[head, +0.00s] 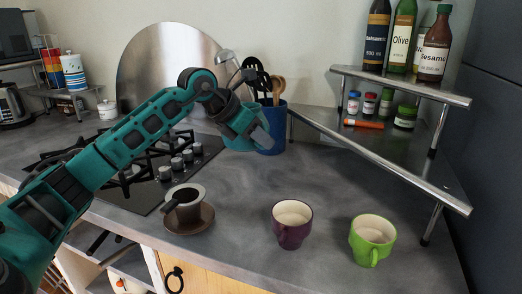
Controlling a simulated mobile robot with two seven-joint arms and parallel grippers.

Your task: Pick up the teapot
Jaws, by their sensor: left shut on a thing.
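My left gripper (259,134) is at the end of the teal arm that reaches in from the left. It is shut beside the blue utensil holder, past the hob's right edge. A teal rounded body, which seems to be the teapot (234,143), shows just below and behind the gripper. The hand hides most of it, so its handle, spout and lid cannot be made out. I cannot tell whether it touches the counter. My right gripper is not in view.
A purple mug (290,234) and a green mug (364,246) stand near the front edge. The blue utensil holder (272,142) is close behind my gripper. A metal corner shelf (400,158) stands right.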

